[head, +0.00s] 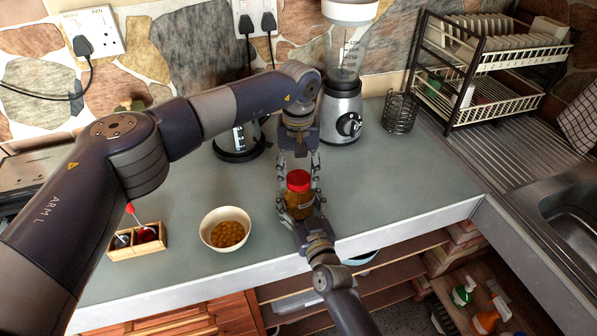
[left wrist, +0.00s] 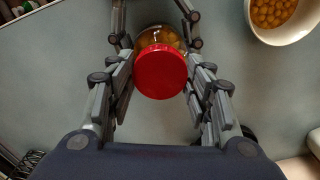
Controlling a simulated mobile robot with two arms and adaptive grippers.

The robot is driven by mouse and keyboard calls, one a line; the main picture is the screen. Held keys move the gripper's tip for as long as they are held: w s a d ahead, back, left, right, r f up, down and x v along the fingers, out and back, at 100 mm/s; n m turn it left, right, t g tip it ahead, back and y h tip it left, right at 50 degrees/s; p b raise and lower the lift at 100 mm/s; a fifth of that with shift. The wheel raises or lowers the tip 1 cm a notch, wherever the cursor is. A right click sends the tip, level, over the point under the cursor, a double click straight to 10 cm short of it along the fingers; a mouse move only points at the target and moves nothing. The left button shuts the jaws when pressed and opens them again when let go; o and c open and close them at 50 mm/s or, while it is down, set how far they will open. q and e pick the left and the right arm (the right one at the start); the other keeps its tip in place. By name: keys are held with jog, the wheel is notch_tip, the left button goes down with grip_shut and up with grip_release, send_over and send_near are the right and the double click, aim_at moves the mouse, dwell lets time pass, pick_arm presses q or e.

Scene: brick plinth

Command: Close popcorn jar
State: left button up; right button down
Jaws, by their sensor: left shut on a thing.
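The popcorn jar (head: 298,204) stands upright near the counter's front edge, clear with orange-brown popcorn inside. Its red lid (head: 298,179) is at the jar's mouth; I cannot tell whether it is seated. My left gripper (head: 299,172) reaches in from behind and is shut on the red lid, which its fingers flank in the left wrist view (left wrist: 161,72). My right gripper (head: 302,212) comes from the front, its fingers closed around the jar body. The jar (left wrist: 159,38) shows partly behind the lid in the left wrist view.
A bowl of popcorn (head: 229,230) is left of the jar, with a small wooden box (head: 137,242) further left. A kettle (head: 240,140) and blender (head: 343,110) stand behind. A wire holder (head: 399,112), dish rack (head: 487,75) and sink (head: 560,200) are right. Counter right of the jar is clear.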

pick_arm(q)
jog(key=m, duration=0.5)
jog(key=shift+m, duration=0.3)
jog(key=o, duration=0.7)
jog(key=shift+r, duration=2.3)
jog(key=shift+c, duration=0.2)
